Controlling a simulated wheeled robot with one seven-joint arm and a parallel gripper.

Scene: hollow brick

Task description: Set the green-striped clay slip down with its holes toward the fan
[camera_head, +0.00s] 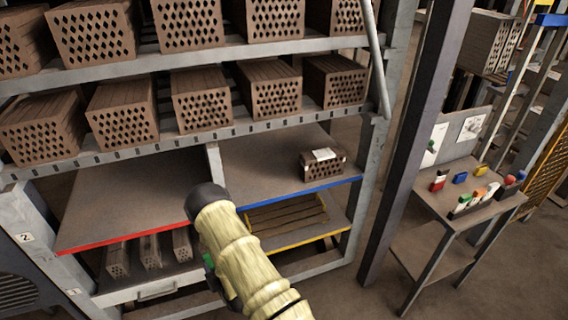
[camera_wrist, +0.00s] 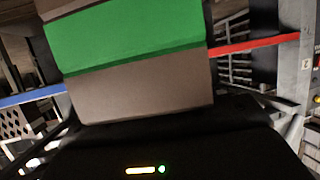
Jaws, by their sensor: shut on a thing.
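The green-striped clay slip (camera_wrist: 135,90) fills the upper middle of the wrist view, brown with a broad green band across it. My gripper (camera_wrist: 150,140) is shut on it. No holes show on the face turned to the wrist camera, so where its holes point is hidden. In the head view my arm hides the gripper and most of what it holds; a small green patch shows at the arm's left side. A dark slatted unit, perhaps the fan (camera_head: 18,292), stands at the lower left of the rack.
The red-edged shelf bay (camera_head: 130,200) is bare. The blue-edged bay (camera_head: 260,165) holds one perforated brick (camera_head: 325,168) with a white paper on top. Rows of perforated bricks (camera_head: 203,105) fill the shelves above. A post and a side table (camera_head: 465,200) stand at right.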

